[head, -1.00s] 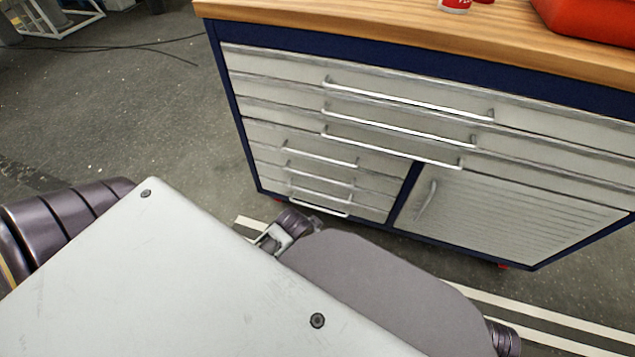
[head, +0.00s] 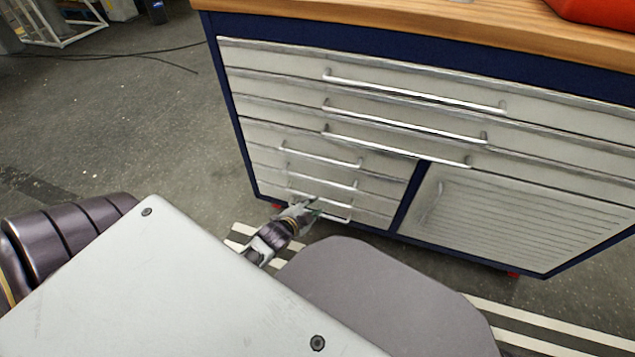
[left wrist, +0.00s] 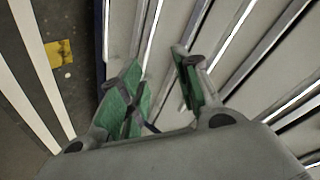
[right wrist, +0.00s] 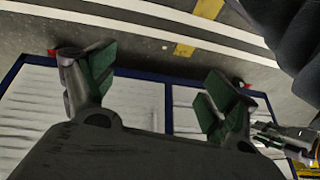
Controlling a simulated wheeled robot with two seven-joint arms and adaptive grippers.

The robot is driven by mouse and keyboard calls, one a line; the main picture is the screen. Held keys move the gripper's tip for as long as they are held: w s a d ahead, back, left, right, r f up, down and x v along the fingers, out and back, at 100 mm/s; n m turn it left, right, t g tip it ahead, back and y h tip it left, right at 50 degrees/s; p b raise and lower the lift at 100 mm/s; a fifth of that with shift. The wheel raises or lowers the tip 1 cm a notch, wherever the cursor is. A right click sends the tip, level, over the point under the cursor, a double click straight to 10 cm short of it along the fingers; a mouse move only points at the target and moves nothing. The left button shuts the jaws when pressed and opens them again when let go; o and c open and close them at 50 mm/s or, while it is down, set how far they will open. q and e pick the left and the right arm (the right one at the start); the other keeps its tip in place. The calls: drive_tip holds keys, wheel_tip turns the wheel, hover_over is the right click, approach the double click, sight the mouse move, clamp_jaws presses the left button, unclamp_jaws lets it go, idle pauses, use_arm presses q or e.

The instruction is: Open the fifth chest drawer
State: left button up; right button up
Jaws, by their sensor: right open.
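The chest (head: 228,110) has three wide drawers above three narrow ones at lower left, all shut. The fifth drawer (head: 375,190) is the middle narrow one, with a silver bar handle (head: 322,180). My left gripper (head: 310,207) is just in front of the lower narrow drawers, near the fifth and sixth handles. In the left wrist view its green-padded fingers (left wrist: 158,85) are apart, close to the drawer fronts; I cannot tell whether a handle lies between them. My right gripper (right wrist: 163,88) is open and empty, facing the chest in the right wrist view. It is hidden in the head view.
A ribbed door (head: 520,215) with a vertical handle is right of the narrow drawers. The sixth handle (head: 322,214) is just below the fifth. A red case (head: 597,10) stands on the wooden top (head: 400,22).

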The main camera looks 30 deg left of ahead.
sight(317, 181)
use_arm(q)
drive_tip(key=s+a+m+t+h, duration=0.3)
drive_tip(key=m+t, duration=0.4)
drive_tip(key=m, duration=0.4)
drive_tip(key=shift+s+a+r+t+h, duration=0.3)
drive_tip(key=shift+s+a, duration=0.35)
drive_tip(key=shift+a, duration=0.65)
use_arm(e)
drive_tip(key=a+f+t+y, duration=0.1)
drive_tip(key=a+f, duration=0.3)
drive_tip(key=shift+s+a+f+m+t+y, duration=0.15)
drive_tip(key=shift+s+f+m+t+y, duration=0.15)
drive_tip(key=shift+s+y, duration=0.1)
use_arm(q)
drive_tip(key=shift+w+f, duration=0.1)
drive_tip(key=shift+w, duration=0.05)
drive_tip(key=shift+b+x, duration=2.25)
drive_tip(key=shift+x, duration=4.5)
use_arm(e)
drive_tip(key=shift+w+a+f+y, duration=0.1)
drive_tip(key=shift+a+f+y, duration=0.1)
drive_tip(key=shift+f, duration=0.75)
drive_tip(key=shift+w+a+f+y, duration=0.1)
drive_tip(key=shift+a+f, duration=0.1)
drive_tip(key=shift+f, duration=0.75)
use_arm(q)
drive_tip(key=shift+d, duration=0.1)
drive_tip(key=shift+c, duration=0.5)
